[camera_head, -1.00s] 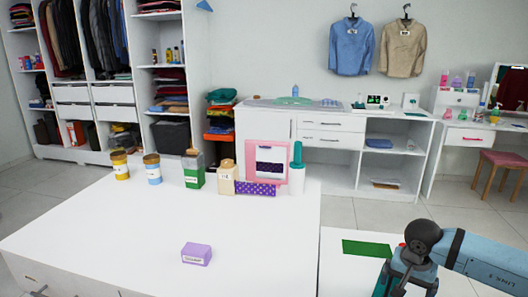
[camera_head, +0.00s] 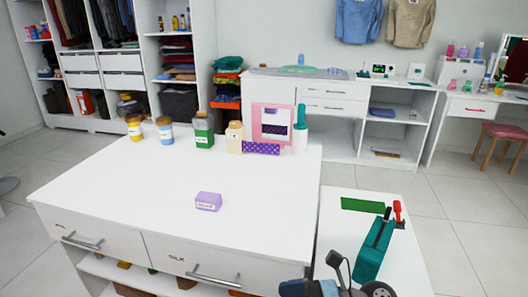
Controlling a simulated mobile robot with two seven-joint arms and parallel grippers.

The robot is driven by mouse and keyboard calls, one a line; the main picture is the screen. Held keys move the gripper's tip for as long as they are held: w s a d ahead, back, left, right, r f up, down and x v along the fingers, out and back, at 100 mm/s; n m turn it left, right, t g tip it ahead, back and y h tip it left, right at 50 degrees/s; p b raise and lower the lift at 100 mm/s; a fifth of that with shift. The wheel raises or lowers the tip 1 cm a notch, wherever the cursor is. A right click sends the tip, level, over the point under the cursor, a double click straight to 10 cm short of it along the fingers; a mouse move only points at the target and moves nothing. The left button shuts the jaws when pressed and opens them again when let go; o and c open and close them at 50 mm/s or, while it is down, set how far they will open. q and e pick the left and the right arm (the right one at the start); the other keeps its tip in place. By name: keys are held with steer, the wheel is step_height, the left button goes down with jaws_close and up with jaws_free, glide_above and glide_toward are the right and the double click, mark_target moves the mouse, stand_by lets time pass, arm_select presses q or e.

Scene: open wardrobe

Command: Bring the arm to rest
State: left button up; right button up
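My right arm comes in at the bottom right of the head view. Its blue and dark links show at the lower edge, and the teal body of my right gripper (camera_head: 390,216) lies over the white surface on the right. The gripper end points away from me, beside something small and red (camera_head: 398,210). I cannot tell whether its fingers are open or shut, or whether the red thing is part of it. My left arm and gripper are not in view.
A white drawer table (camera_head: 150,190) holds a purple box (camera_head: 208,201) at its middle. Several jars, a pink frame (camera_head: 254,127) and a white-and-teal bottle (camera_head: 299,135) stand along its back. A green flat piece (camera_head: 362,205) lies on the right surface. An open wardrobe (camera_head: 150,75) stands behind.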

step_height(320, 180, up, 3)
steer(key=d+m+t+h, duration=0.25)
steer(key=m+t, duration=1.35)
steer(key=m, duration=1.1)
steer(key=s+d+f+m+g+h, duration=0.1)
steer(key=s+d+f+m+h, duration=0.4)
steer(key=m, duration=0.6)
steer(key=s+d+f+m+g+h, duration=0.25)
steer(key=f+m+h, duration=0.35)
steer(key=m, duration=0.4)
arm_select(q)
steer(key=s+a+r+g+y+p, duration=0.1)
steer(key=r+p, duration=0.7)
steer(key=p, duration=0.7)
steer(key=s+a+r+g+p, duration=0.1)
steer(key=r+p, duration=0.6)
steer(key=p, duration=0.9)
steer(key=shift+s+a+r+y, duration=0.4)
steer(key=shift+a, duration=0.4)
arm_select(e)
steer(key=s+d+r, duration=0.1)
steer(key=d+r, duration=0.1)
steer(key=r, duration=0.5)
steer(key=s+d+r+g, duration=0.1)
steer(key=s+d+r, duration=0.1)
steer(key=r, duration=0.5)
steer(key=shift+s+d+r+m, duration=0.15)
steer(key=shift+d+r+m, duration=0.15)
steer(key=shift+m, duration=0.1)
